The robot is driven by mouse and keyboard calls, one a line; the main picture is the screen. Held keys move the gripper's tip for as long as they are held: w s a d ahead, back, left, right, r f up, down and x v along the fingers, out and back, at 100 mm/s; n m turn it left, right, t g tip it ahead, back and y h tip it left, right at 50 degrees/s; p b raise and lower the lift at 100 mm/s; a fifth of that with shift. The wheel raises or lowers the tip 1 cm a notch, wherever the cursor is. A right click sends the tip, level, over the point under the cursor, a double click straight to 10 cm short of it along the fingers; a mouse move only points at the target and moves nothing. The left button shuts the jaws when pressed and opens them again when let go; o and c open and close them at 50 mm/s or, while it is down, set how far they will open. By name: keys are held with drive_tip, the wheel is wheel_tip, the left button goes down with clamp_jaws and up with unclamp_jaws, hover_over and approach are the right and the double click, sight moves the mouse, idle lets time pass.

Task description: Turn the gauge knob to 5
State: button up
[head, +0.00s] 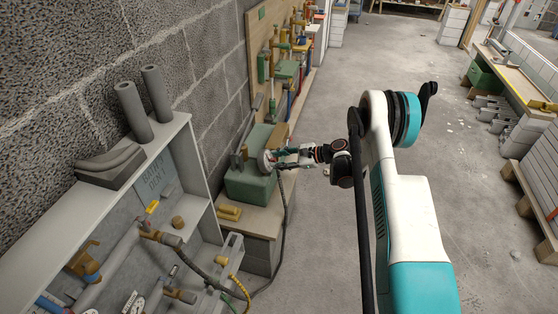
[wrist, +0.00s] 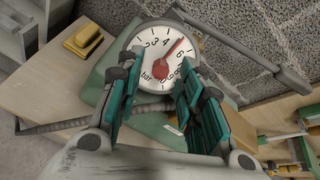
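The gauge (wrist: 152,54) has a white round face with black numbers and "bar" lettering. Its red pointer knob (wrist: 161,69) has a round hub, and its tip points up and right, close to the 5, just before the 6. In the head view the gauge (head: 265,160) faces my arm on a green box (head: 250,184). My gripper (wrist: 157,100) is open, with teal-padded fingers apart on the left and right below the dial. The right finger covers part of the dial's lower right. In the head view my gripper (head: 281,156) is right at the gauge; contact cannot be told.
A dark hose (head: 284,215) runs down beside the green box. A grey cabinet (head: 190,160) with pipes and gauges stands at left.

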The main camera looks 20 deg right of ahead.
drive_tip(key=v, duration=1.1)
drive_tip(key=shift+d, duration=0.2)
drive_tip(key=shift+s, duration=0.15)
